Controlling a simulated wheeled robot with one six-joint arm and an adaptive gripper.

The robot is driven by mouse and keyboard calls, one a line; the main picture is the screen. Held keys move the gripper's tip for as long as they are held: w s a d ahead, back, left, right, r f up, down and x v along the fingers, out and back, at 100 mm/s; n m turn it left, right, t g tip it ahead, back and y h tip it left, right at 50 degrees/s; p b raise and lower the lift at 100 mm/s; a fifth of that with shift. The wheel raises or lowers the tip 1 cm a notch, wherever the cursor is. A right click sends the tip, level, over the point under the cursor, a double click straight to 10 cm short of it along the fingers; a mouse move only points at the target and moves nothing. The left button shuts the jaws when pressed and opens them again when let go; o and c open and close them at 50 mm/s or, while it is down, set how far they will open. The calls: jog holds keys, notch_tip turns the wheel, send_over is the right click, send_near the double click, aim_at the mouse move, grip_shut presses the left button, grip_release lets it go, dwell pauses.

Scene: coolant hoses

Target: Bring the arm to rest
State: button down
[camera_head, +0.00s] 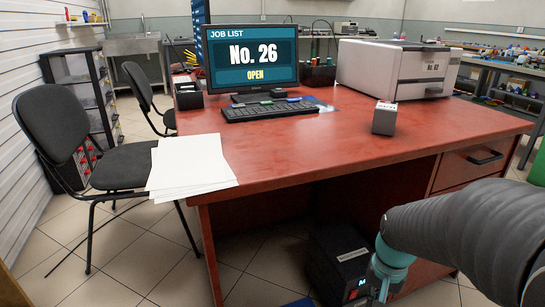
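My arm, in a ribbed grey sleeve with a teal joint, enters the head view at the lower right and bends down in front of the desk. Its end runs out at the bottom edge, so my gripper does not show. I cannot tell whether it is open or holds anything.
The red desk (330,147) fills the middle, close to my arm. It bears a monitor (253,58) reading "JOB LIST No. 26 OPEN", a keyboard (270,111), a printer (385,68), a small dark box (384,119) and papers (190,165). A black unit (335,250) sits below. Chairs (125,165) stand left.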

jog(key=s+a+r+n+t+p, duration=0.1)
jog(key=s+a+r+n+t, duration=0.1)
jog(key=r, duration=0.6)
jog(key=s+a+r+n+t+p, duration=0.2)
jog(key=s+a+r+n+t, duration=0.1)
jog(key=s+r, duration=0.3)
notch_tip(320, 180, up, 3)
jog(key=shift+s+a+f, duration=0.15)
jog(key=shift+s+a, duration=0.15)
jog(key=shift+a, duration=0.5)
